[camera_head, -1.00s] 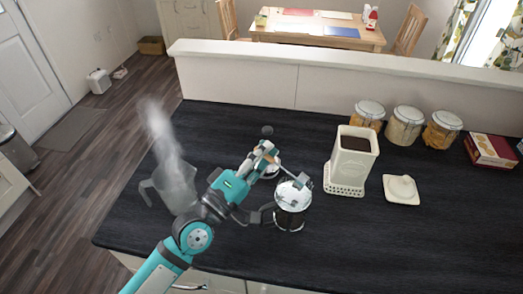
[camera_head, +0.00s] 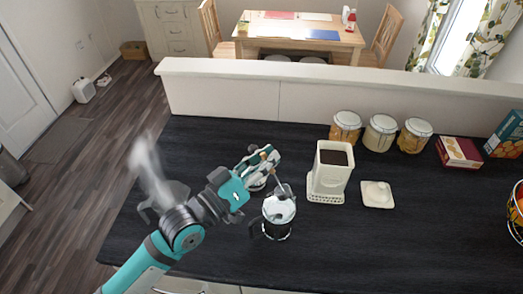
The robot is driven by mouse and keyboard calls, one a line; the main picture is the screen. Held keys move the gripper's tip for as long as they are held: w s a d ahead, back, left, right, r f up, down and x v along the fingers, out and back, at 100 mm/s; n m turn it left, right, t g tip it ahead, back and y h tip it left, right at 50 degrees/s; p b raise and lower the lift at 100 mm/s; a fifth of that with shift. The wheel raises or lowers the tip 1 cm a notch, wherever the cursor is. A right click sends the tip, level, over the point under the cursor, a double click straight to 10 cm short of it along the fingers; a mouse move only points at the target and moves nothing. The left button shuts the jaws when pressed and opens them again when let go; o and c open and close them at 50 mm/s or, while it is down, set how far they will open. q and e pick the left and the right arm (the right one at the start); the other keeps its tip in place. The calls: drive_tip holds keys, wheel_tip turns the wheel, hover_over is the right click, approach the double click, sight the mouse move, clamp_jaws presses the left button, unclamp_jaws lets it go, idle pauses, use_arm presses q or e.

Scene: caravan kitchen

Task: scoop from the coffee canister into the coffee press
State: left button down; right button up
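The coffee canister (camera_head: 319,185) is a cream, square, open container with dark coffee inside, standing on the dark counter. Its cream lid (camera_head: 377,195) lies to its right. The coffee press (camera_head: 278,222), glass and metal, stands left of and nearer than the canister. My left gripper (camera_head: 263,160) is above and behind the press, apparently shut on the thin handle of a scoop. The small grey scoop (camera_head: 285,190) hangs at the press's top; whether it touches the press or holds coffee is unclear. My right gripper is out of view.
A steaming jug (camera_head: 150,208) stands at the left, partly behind my arm. Several lidded jars (camera_head: 380,133) stand at the back, with a red box (camera_head: 459,152) beside them. A fruit bowl (camera_head: 515,215) is at the right edge. The counter's front right is clear.

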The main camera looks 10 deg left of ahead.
use_arm(q)
drive_tip(key=d+r+m+p, duration=0.1)
drive_tip(key=m+p, duration=0.1)
drive_tip(key=s+d+r+m+g+p, duration=0.1)
drive_tip(key=m+p, duration=0.1)
drive_tip(key=s+d+r+m+y+p, duration=0.1)
drive_tip(key=d+m, duration=0.1)
drive_tip(key=shift+r+g+p, duration=0.3)
drive_tip(key=shift+p, duration=0.1)
idle(0.6)
